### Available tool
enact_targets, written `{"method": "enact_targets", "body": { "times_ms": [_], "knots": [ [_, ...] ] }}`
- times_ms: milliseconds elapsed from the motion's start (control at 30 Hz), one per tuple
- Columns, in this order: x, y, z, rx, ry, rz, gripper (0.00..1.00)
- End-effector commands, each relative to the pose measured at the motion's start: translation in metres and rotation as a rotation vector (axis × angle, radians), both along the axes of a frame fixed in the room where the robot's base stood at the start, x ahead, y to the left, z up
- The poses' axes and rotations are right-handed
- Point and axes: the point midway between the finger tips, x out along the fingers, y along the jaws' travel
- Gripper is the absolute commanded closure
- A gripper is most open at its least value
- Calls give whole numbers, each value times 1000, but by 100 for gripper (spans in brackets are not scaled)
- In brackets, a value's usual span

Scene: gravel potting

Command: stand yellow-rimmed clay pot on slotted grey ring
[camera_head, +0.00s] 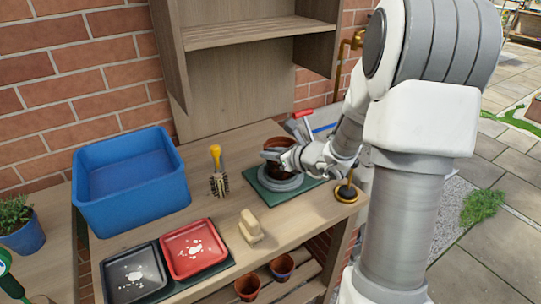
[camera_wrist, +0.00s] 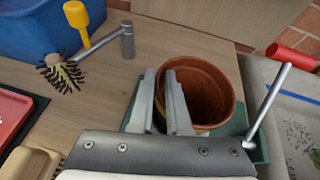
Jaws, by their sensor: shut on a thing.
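A clay pot (camera_head: 277,143) is at the slotted grey ring (camera_head: 272,188) on the bench in the head view. My gripper (camera_head: 287,158) is at the pot's near side. In the wrist view the pot (camera_wrist: 212,85) is upright and looks empty, with a little yellow low on its near side. My gripper (camera_wrist: 160,76) is shut on the pot's wall at the left. The ring is mostly hidden in the wrist view by the pot and fingers. I cannot tell whether the pot's base touches the ring.
A green mat (camera_head: 312,183) lies under the ring. A blue bin (camera_head: 130,190), a yellow-handled brush (camera_head: 217,170), a wooden block brush (camera_head: 250,227), red tray (camera_head: 193,248) and black tray (camera_head: 134,273) stand to the left. A brass-coloured round item (camera_head: 347,193) is at the right.

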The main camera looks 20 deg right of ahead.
Motion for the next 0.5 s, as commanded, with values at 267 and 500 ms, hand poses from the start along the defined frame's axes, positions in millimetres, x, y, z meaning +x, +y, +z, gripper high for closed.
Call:
{"method": "enact_targets", "body": {
  "times_ms": [267, 500],
  "knots": [
    [0, 0, -2, -1, -3, 1, 100],
    [0, 0, -1, -1, 0, 0, 55]
  ]
}}
